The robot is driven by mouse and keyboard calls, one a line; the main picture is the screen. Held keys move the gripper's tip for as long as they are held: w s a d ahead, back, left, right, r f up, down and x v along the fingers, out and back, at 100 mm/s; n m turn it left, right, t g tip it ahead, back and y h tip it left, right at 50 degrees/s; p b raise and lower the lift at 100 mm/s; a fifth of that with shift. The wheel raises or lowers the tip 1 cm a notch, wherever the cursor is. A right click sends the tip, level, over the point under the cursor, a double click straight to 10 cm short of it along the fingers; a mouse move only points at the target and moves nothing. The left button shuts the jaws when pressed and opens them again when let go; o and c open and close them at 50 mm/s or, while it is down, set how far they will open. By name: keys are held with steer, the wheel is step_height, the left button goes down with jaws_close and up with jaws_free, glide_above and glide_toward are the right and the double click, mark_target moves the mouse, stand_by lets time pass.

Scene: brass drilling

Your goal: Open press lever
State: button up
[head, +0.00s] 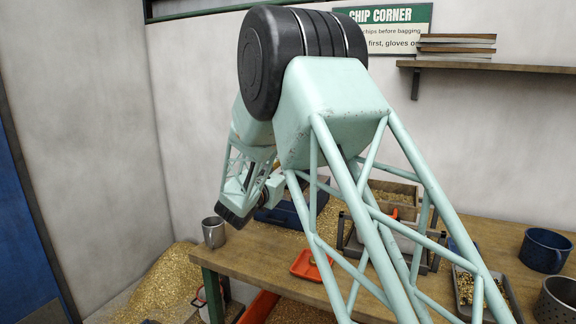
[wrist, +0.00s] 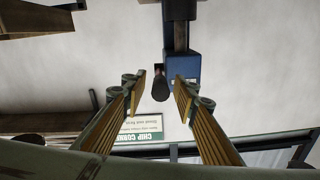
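The wrist view is upside down. In it a blue block (wrist: 182,68), apparently part of the press, hangs on a dark column (wrist: 181,35). A dark rounded lever knob (wrist: 160,88) sits beside the block. My gripper (wrist: 159,84) is open and empty, its two gold-padded fingers on either side of the knob in the picture. No contact shows, and I cannot tell whether the knob is between the tips or beyond them. In the head view my own arm covers most of the press and my fingers; a blue part (head: 283,214) shows low on the bench behind the arm.
The wooden bench (head: 250,262) holds a metal mug (head: 214,232), an orange tray (head: 306,266), a blue pot (head: 545,250) and chip-filled trays (head: 396,192). A wall shelf (head: 520,68) carries several books (head: 456,47). A green-headed sign (head: 395,17) hangs behind. Chips (head: 165,283) lie heaped left of the bench.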

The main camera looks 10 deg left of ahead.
steer(key=s+a, duration=0.1)
steer(key=s, duration=1)
steer(key=shift+s+a+f, duration=0.25)
steer(key=shift+s+a, duration=0.05)
steer(key=shift+a, duration=0.1)
stand_by(0.3)
